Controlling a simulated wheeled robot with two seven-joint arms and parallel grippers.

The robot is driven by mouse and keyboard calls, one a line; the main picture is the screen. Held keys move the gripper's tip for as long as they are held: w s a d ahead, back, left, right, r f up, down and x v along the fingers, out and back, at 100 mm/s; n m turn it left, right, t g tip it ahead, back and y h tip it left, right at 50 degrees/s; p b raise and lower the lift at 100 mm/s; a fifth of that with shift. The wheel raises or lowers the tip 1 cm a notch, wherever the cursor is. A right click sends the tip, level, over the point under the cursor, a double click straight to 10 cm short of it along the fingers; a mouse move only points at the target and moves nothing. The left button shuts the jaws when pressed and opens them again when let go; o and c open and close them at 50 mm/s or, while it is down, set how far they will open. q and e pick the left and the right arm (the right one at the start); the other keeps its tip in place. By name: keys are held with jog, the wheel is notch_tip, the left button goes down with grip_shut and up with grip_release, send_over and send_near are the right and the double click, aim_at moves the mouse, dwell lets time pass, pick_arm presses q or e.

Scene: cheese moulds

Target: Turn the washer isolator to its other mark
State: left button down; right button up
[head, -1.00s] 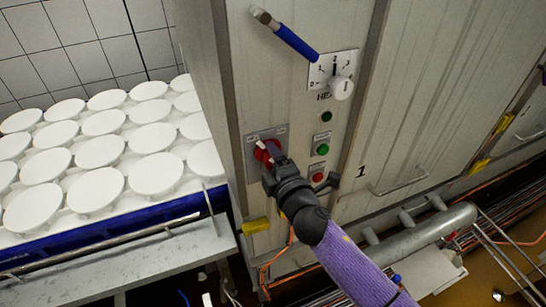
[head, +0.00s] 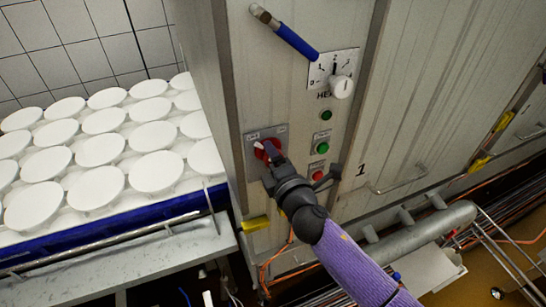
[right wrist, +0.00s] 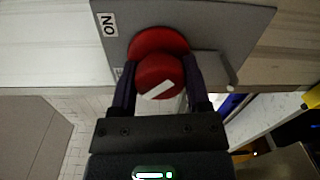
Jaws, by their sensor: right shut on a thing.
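The washer isolator is a red rotary knob (head: 261,152) on a grey plate (head: 252,137) low on the left side of the metal cabinet front. In the right wrist view the red knob (right wrist: 158,75) has a white pointer bar on it, lying slanted, and the grey plate (right wrist: 205,30) shows an "ON" label at its upper left. My right gripper (head: 268,158) is shut on the knob, with one dark finger on each side in the right wrist view (right wrist: 158,85). The gripper hides part of the knob in the head view. My left gripper is not in view.
Right of the isolator are green buttons (head: 322,148) and a red button (head: 317,175). Above are a white dial (head: 341,87) and a blue-handled lever (head: 297,41). White moulds (head: 155,173) fill a rack at left. A pipe (head: 425,232) runs at lower right.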

jog(key=o, duration=1.3)
jog(key=v, duration=1)
jog(key=shift+w+f, duration=0.1)
